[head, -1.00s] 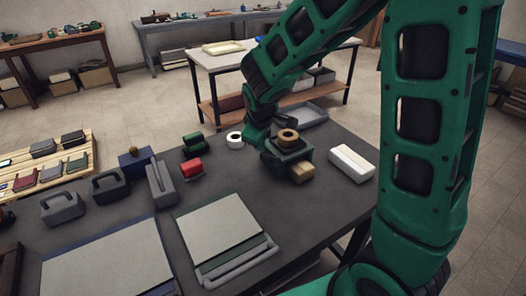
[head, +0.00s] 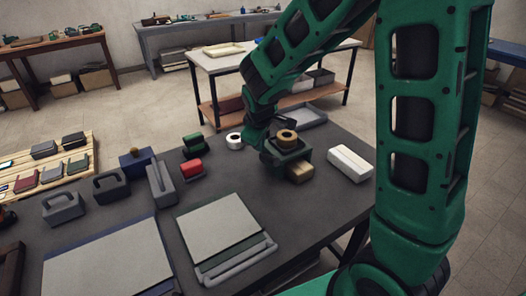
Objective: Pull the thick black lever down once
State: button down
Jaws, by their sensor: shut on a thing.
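My gripper (head: 285,155) is low over the far right part of the dark bench, at the end of my green arm. It looks dark and small here, and its fingertips are not clear. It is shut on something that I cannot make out. A tan block (head: 300,173) shows just below and in front of it, and a tan ring (head: 286,136) shows at its top. I cannot pick out the thick black lever; it may be hidden at my gripper.
A white box (head: 350,163) lies right of my gripper; a white roll (head: 235,141) and a red item (head: 191,167) lie left. Grey handled pieces (head: 63,207) and a grey slotted block (head: 160,184) stand further left. A flat grey board (head: 217,225) lies in front.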

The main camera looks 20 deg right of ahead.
aim_at(265, 153)
jog(key=shift+s+d+f+g, duration=0.2)
jog(key=shift+s+d+f, duration=0.15)
jog(key=shift+s+f, duration=0.15)
jog(key=shift+s+d+f+g, duration=0.2)
jog(key=shift+s+d+f, duration=0.15)
jog(key=shift+f, duration=0.25)
jog(key=shift+w+d+r, duration=0.15)
jog(key=shift+w+r, duration=0.1)
jog(key=shift+r, duration=0.1)
jog(key=shift+w, duration=0.1)
jog(key=w+r, duration=0.1)
jog(key=r, duration=0.2)
jog(key=w+a+r, duration=0.1)
jog(key=shift+w+r, duration=0.3)
jog(key=shift+w, duration=0.05)
